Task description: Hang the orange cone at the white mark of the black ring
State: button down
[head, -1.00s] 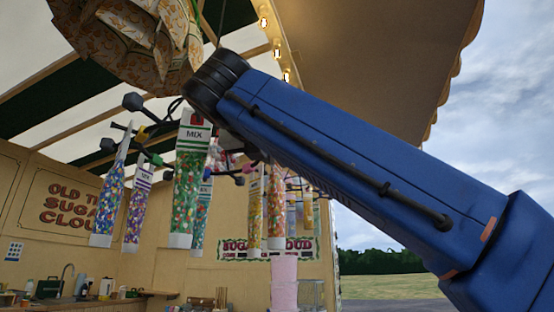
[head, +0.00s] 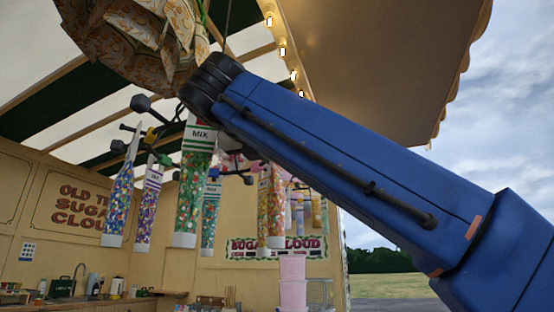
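Several clear cones of coloured sweets hang from black arms with knobbed ends in the middle left of the head view. An orange-yellow cone (head: 276,215) hangs at the right of the group, close beside another orange one (head: 263,212); I cannot tell which is the task's cone. A large green-and-red cone (head: 194,190) labelled MIX hangs nearest, with a blue mixed cone (head: 118,205) to its left. Of the black ring, I make out only dark arms and knobs (head: 140,104); no white mark can be made out. My blue arm crosses in front, and my gripper is not visible.
A patterned, faceted hanging shape (head: 135,45) is close above my arm's end. Pink tubs (head: 292,280) stand behind the cones. A counter (head: 150,297) with bottles and a sink runs along the back left. Open sky and grass lie to the right.

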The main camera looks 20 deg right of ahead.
jog(key=shift+f, duration=0.4)
dwell(0.4)
jog(key=c, duration=0.9)
grip_release()
jog(key=shift+s, duration=0.1)
jog(key=v, duration=1)
dwell(0.8)
